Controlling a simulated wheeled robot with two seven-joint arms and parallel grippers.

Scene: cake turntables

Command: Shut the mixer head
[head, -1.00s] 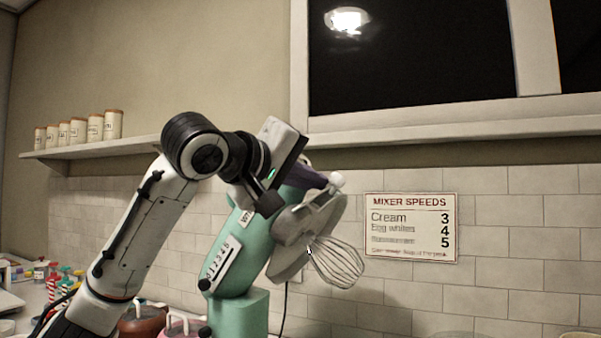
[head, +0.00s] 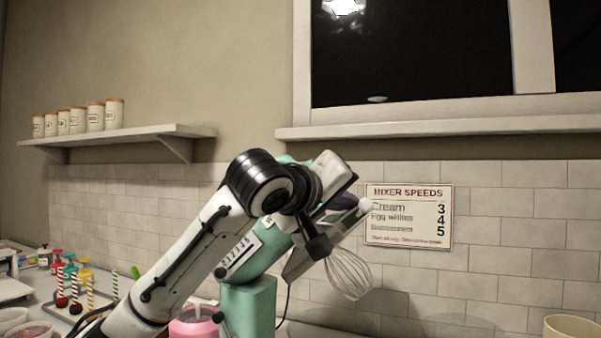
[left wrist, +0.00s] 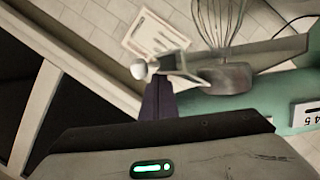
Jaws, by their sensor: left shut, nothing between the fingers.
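The teal mixer head (head: 258,248) is tilted up on its teal stand (head: 248,305), with a wire whisk (head: 349,274) hanging from its front end. The whisk also shows in the left wrist view (left wrist: 222,22). A purple part (left wrist: 158,98) with a white ball end (left wrist: 138,69) sits at the head's front. My left gripper (head: 318,242) is shut and empty, over the upper front part of the head and hiding much of it. I cannot tell whether it touches. My right gripper is not in view.
A speed sign (head: 409,215) hangs on the tiled wall behind. A shelf with canisters (head: 78,120) is at upper left. A beige container (head: 572,329) is at lower right.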

